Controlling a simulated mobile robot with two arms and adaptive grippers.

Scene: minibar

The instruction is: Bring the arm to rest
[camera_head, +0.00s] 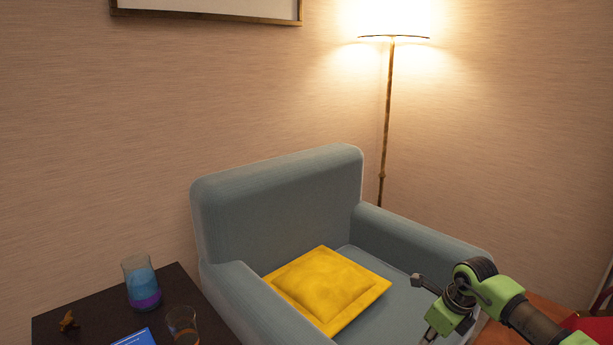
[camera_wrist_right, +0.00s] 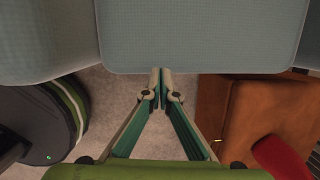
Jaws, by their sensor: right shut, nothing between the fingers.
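My right arm comes in from the lower right in the head view, green and black, in front of the blue-grey armchair (camera_head: 285,205). Its gripper is partly cut off by the bottom edge there. In the right wrist view my right gripper (camera_wrist_right: 161,76) is shut, with its fingertips together and nothing between them. It is over the front edge of the armchair seat (camera_wrist_right: 200,35), with carpet below. My left gripper is not in view.
A yellow cushion (camera_head: 325,287) lies on the armchair. A dark side table (camera_head: 75,320) at the lower left bears a blue and purple glass (camera_head: 140,283) and another glass (camera_head: 183,325). A floor lamp (camera_head: 387,110) stands behind. A brown wooden piece (camera_wrist_right: 265,110) is at the right.

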